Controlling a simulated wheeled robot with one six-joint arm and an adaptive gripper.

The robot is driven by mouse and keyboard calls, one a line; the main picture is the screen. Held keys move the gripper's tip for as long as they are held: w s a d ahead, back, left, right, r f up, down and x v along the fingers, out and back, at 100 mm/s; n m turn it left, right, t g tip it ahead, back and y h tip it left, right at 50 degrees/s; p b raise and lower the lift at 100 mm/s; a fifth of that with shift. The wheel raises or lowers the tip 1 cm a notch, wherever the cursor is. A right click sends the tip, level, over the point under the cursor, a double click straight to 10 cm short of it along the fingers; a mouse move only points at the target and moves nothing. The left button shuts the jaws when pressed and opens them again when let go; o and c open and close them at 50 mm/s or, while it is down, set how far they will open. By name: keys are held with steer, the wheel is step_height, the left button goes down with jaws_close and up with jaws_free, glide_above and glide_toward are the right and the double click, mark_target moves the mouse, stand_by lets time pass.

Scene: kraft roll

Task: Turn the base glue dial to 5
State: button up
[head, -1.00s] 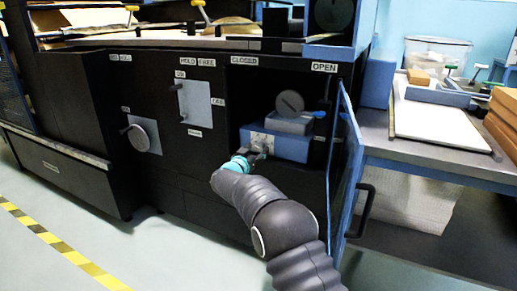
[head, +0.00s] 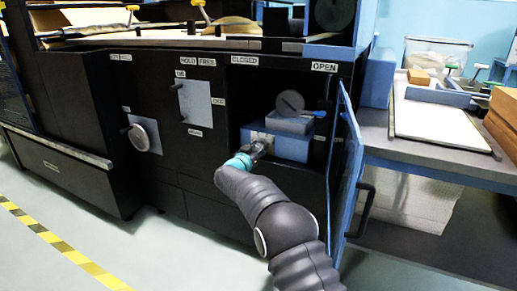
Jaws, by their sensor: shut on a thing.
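A blue box (head: 295,148) sits inside the open compartment of the dark machine. A pale plate (head: 257,136) shows on its front at the left, where the base glue dial appears to be. My gripper (head: 262,146) is at this plate, shut on the dial, coming from below and in front. The fingers hide most of the dial, so its pointer and numbers cannot be read.
The blue compartment door (head: 346,185) stands open right of my arm. A grey round disc (head: 290,102) stands above the blue box. A round knob (head: 144,136) and a lever plate (head: 194,101) are left on the machine front. A table (head: 410,160) stands at right.

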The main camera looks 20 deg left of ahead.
steer(key=m+b, duration=0.1)
steer(key=m, duration=0.3)
steer(key=m+b, duration=0.1)
steer(key=m, duration=0.2)
steer(key=shift+m, duration=0.3)
steer(key=m+b, duration=0.2)
steer(key=m, duration=0.1)
steer(key=shift+m, duration=0.3)
steer(key=m+b, duration=0.3)
steer(key=m, duration=0.1)
steer(key=shift+m, duration=0.3)
steer(key=m+b, duration=0.1)
steer(key=m, duration=0.2)
steer(key=shift+m, duration=0.3)
steer(key=m, duration=0.3)
steer(key=shift+r+m+b, duration=0.1)
steer(key=shift+m+b, duration=0.2)
steer(key=shift+b, duration=0.05)
steer(key=m, duration=0.6)
steer(key=shift+m, duration=0.3)
